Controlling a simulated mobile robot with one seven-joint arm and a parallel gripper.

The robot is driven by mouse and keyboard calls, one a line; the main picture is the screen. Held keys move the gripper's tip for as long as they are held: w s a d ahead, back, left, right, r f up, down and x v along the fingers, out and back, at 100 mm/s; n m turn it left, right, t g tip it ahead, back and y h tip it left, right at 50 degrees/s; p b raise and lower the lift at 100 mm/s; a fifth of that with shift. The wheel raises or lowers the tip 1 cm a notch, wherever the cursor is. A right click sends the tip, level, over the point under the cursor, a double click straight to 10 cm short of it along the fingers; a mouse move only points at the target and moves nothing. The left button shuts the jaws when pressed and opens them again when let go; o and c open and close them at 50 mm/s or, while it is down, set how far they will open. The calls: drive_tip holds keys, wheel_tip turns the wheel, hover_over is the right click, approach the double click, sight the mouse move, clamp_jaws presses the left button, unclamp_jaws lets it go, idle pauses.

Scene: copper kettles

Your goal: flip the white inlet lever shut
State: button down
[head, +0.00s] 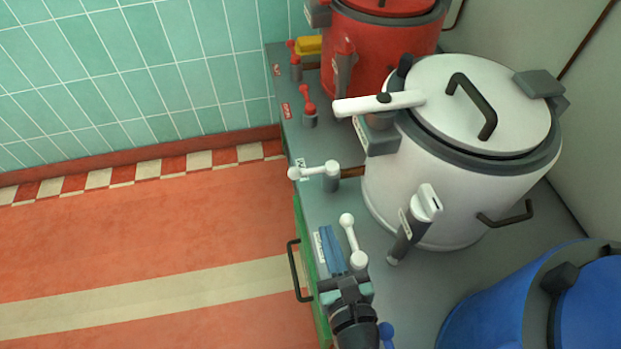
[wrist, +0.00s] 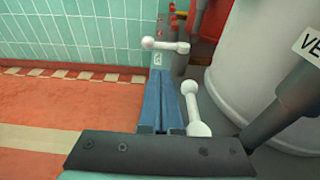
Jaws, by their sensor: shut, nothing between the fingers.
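The white kettle (head: 400,185) stands on the grey counter. Beside it are two small white levers with round knobs. The farther white lever (head: 312,172) sits on a grey post at a pipe into the kettle and points left, out over the counter edge; it also shows in the wrist view (wrist: 163,45). The nearer white lever (head: 351,238) lies lengthwise beside my fingers, on their right in the wrist view (wrist: 193,105). I cannot read which is the inlet. My gripper (head: 327,229) is shut and empty, its blue fingers (wrist: 161,74) pointing towards the farther lever.
The red kettle (head: 375,45) with red levers (head: 308,105) stands behind, and a blue kettle (head: 500,310) stands front right. A black drawer handle (head: 296,270) juts left. The floor at left is clear.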

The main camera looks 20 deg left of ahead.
sight(314, 170)
drive_tip(key=b+x, duration=0.3)
drive_tip(key=x, duration=1.1)
